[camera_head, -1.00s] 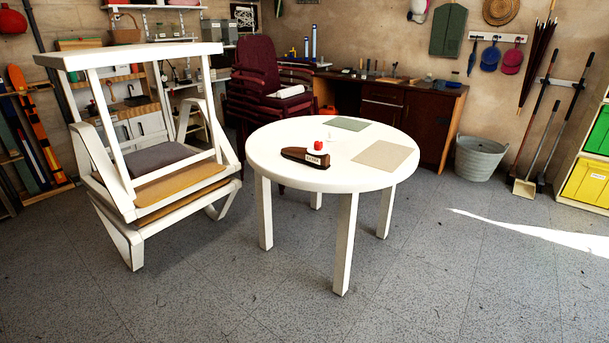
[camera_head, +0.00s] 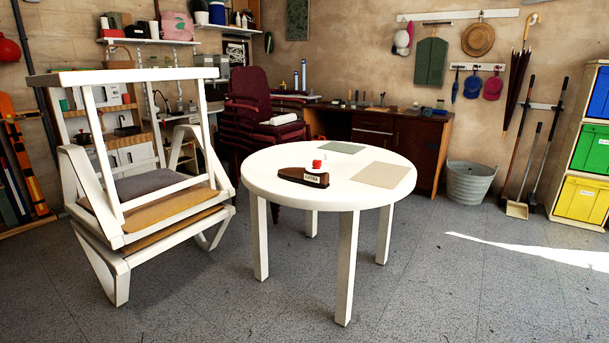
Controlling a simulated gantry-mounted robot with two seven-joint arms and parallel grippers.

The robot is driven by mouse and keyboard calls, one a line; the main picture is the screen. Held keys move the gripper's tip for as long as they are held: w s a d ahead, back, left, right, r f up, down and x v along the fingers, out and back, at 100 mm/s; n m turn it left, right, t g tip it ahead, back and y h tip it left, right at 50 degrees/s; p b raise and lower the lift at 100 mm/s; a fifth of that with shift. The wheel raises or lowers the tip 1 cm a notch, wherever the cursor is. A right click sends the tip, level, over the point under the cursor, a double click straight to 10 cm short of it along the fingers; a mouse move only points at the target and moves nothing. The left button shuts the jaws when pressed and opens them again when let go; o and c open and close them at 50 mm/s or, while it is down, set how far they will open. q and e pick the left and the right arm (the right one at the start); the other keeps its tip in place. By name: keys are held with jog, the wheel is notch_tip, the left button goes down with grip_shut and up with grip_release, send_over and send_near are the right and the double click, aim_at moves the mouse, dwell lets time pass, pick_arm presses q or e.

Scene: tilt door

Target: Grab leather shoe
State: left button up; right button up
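A dark brown, elongated object (camera_head: 296,175) with a pale label on its right end lies on the white round table (camera_head: 262,175), left of the table's middle. It may be the leather shoe, but it is too small to be sure. Neither of my grippers is in view.
On the table are a small red and white item (camera_head: 318,164), a beige mat (camera_head: 381,174) and a green mat (camera_head: 342,147). White stacked chairs (camera_head: 142,210) stand to the left. A metal tub (camera_head: 477,183) is behind right. The grey floor in front is clear.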

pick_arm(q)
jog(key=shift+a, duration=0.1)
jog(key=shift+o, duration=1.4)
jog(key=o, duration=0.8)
